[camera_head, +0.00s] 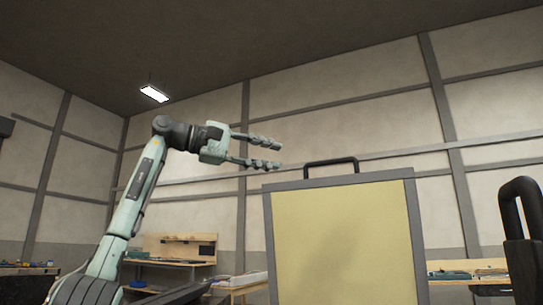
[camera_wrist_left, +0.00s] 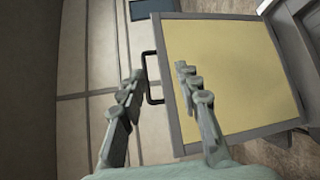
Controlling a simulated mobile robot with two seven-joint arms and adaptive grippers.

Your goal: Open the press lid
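The press lid (camera_head: 345,245) stands raised, as a pale yellow panel in a grey frame. Its black handle (camera_head: 331,162) is on the top edge. The lid fills the right half of the left wrist view (camera_wrist_left: 228,70), where the handle (camera_wrist_left: 148,78) shows on the lid's left edge. My left gripper (camera_head: 280,155) is open and empty, left of the handle and slightly above the lid's top edge. In the left wrist view the handle lies between the open fingers (camera_wrist_left: 160,76) in the picture; contact cannot be told. My right gripper is not in view.
A thick black loop-shaped part (camera_head: 522,215) stands at the right edge. Workbenches (camera_head: 178,250) stand by the back wall on the left, and another (camera_head: 468,270) is on the right. The air above the lid is clear.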

